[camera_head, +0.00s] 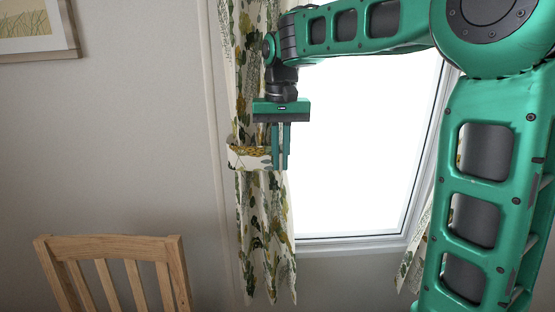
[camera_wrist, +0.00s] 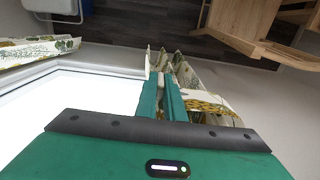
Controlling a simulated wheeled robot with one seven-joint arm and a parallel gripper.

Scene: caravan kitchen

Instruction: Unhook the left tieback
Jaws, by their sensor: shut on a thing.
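The left tieback (camera_head: 250,157) is a patterned band with a yellow braided edge. It wraps around the gathered left curtain (camera_head: 266,220), a white cloth with green and yellow leaves, beside the window. My gripper (camera_head: 280,165) points down at the tieback's right end, with its fingers close together and shut on it. In the wrist view the fingers (camera_wrist: 170,100) are nearly together, and the tieback (camera_wrist: 208,104) runs off to their right. The hook and the gripped bit of band are hidden by the fingers.
A bright window (camera_head: 360,150) lies just right of my gripper. A wooden chair (camera_head: 115,250) stands at the lower left; it also shows in the wrist view (camera_wrist: 240,25). A framed picture (camera_head: 38,30) hangs at the upper left. The right curtain (camera_head: 412,262) is partly hidden by my arm.

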